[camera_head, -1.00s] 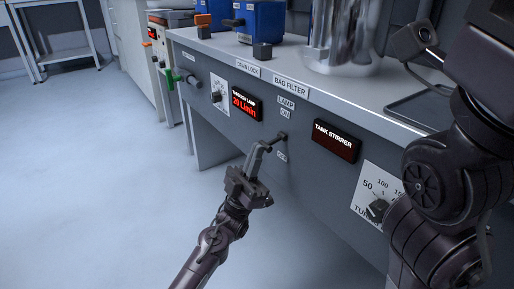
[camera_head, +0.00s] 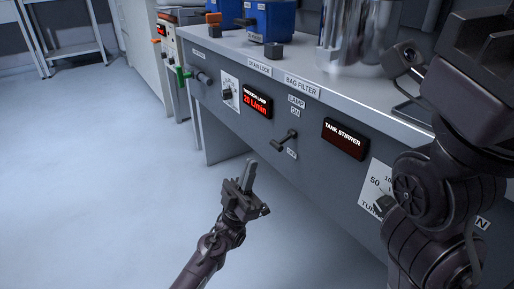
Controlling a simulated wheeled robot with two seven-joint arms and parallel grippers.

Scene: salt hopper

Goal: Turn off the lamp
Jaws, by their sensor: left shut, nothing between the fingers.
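The lamp switch (camera_head: 284,140) is a dark lever on the grey front panel, below the LAMP label (camera_head: 296,100) and between the ON label (camera_head: 295,112) and the OFF label (camera_head: 291,153). Its handle sticks out from the panel and slants down to the left in the picture. My left gripper (camera_head: 249,168) is shut and empty, below and left of the lever, with a visible gap between them. My right arm crosses the right side of the view; its fingers are not seen.
A red 20 L/min display (camera_head: 256,104) is left of the lever, and a TANK STIRRER display (camera_head: 344,139) is right of it. A dial (camera_head: 383,204) is partly behind my right arm. Blue boxes (camera_head: 273,20) stand on the bench top.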

